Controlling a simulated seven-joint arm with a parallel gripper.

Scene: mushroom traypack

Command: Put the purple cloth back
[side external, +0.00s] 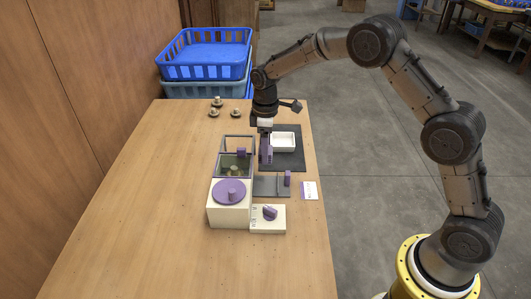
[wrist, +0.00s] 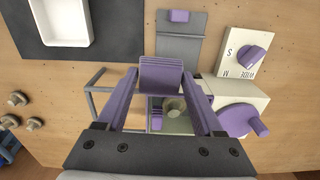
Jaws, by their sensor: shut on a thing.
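The purple cloth (wrist: 161,77) shows in the wrist view as a small folded, layered bundle between the two purple fingers of my gripper (wrist: 164,92). My gripper is shut on it. In the side view my gripper (side external: 265,152) points down beside the grey open frame and hangs in front of the dark mat. There the cloth is hard to tell from the purple fingers. A grey plate (side external: 265,187) with an upright purple block (side external: 287,178) lies nearer the camera; the plate also shows in the wrist view (wrist: 178,48), beyond the cloth. I cannot tell the cloth's height above the table.
A white tray (side external: 283,139) sits on a dark mat (side external: 289,162). A white box (side external: 230,215) with a purple disc, a purple-knobbed dial box (side external: 268,220) and a card (side external: 309,190) stand nearby. Mushrooms (side external: 216,104) stand farther back. The table's left side is clear.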

